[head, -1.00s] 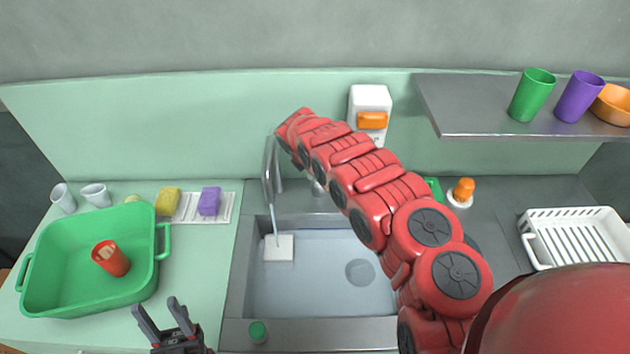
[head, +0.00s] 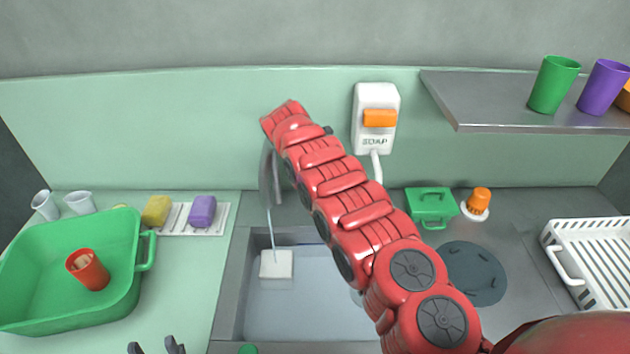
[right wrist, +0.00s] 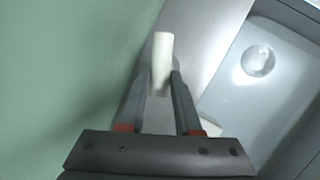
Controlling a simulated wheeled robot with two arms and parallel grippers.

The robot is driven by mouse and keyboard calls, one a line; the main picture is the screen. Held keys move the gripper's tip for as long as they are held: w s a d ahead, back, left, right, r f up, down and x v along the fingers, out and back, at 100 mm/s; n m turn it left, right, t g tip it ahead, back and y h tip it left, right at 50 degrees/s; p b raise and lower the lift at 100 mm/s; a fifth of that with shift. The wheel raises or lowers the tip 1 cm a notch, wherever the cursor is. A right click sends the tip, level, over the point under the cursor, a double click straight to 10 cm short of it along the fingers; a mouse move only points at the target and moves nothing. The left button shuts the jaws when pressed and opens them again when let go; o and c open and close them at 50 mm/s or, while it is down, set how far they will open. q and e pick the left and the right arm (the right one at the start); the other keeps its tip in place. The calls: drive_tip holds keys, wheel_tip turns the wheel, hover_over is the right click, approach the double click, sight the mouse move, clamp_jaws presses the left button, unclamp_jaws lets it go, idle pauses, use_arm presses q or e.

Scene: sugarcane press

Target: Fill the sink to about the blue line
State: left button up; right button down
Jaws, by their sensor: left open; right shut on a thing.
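The grey sink (head: 227,300) is in the lower middle of the head view, partly behind my right arm. A short blue line (head: 312,244) shows at its back wall. I cannot tell any water level. The drain (right wrist: 257,60) shows in the right wrist view. My left gripper (head: 157,347) is open and empty at the bottom edge.
A green tub (head: 30,262) with a red cup (head: 88,269) stands left. Sponges (head: 202,210) lie behind it. A soap dispenser (head: 375,104) hangs on the wall. A green caddy (head: 431,205), orange-topped item (head: 480,200) and white rack (head: 600,231) are right, under a shelf (head: 500,95).

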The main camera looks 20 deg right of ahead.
drive_tip(key=shift+a+f, duration=0.1)
drive_tip(key=c, duration=0.6)
unclamp_jaws()
drive_tip(key=shift+r, duration=0.3)
drive_tip(key=b+v, duration=0.1)
drive_tip(key=v, duration=1.6)
drive_tip(key=shift+a, duration=0.15)
